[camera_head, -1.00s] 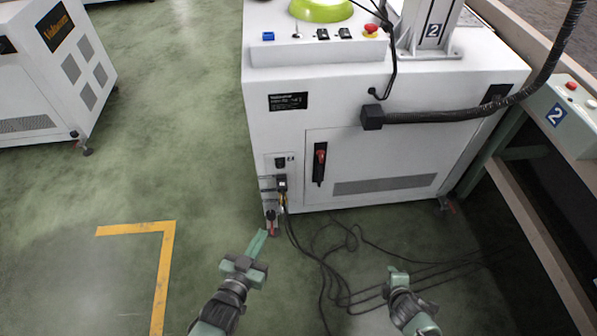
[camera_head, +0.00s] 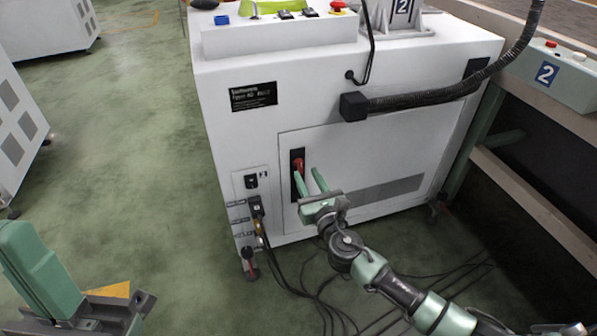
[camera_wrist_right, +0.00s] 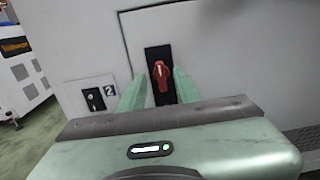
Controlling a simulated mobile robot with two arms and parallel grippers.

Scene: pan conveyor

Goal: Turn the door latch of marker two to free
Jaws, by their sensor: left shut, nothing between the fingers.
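The door latch is a red handle (camera_head: 298,165) on a black plate, set in the front door (camera_head: 375,160) of the white machine marked 2. In the right wrist view the red handle (camera_wrist_right: 160,74) stands roughly upright. My right gripper (camera_head: 308,180) is open in front of the latch. In the wrist view its two green fingers (camera_wrist_right: 158,88) flank the handle. I cannot tell whether they touch it. My left gripper (camera_head: 25,235) is shut and empty at the lower left, large and close to the camera.
A socket panel (camera_head: 251,182) with plugged cables is left of the door. Black cables (camera_head: 300,285) lie on the floor below. A corrugated hose (camera_head: 430,97) crosses above the door. A rail frame (camera_head: 540,190) stands at right. The green floor at left is mostly clear.

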